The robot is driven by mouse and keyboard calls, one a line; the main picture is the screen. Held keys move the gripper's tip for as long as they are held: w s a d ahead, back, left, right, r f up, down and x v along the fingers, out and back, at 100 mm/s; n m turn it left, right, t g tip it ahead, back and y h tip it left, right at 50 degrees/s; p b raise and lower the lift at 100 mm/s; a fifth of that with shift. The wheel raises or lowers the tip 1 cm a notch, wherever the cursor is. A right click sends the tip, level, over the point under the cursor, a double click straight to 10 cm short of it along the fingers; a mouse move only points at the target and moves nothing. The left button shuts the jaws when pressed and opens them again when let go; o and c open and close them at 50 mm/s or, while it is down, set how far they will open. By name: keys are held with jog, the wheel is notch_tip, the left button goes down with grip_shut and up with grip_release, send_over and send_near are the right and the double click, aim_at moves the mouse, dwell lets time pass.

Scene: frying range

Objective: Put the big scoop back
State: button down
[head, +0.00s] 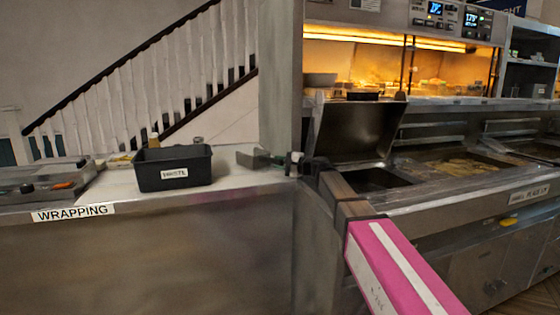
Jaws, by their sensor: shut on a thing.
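My arm reaches in from the lower right, and my gripper (291,160) is at the right end of the wrapping counter, near the post. It is shut on what looks like the big scoop (260,158), a grey metal shape that points left over the counter top. The fingers and the handle are small here, so the exact grip is hard to make out. I cannot tell whether the scoop touches the counter or is held just above it.
A black labelled box (174,168) stands on the wrapping counter (110,187), left of the scoop. A grey tray (45,180) is at the far left. A wall post (278,80) rises behind my gripper. A raised metal lid (357,131) and fryers (455,163) are at right.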

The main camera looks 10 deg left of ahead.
jog(key=shift+f, duration=0.3)
dwell(0.6)
jog(key=c, duration=0.8)
grip_release()
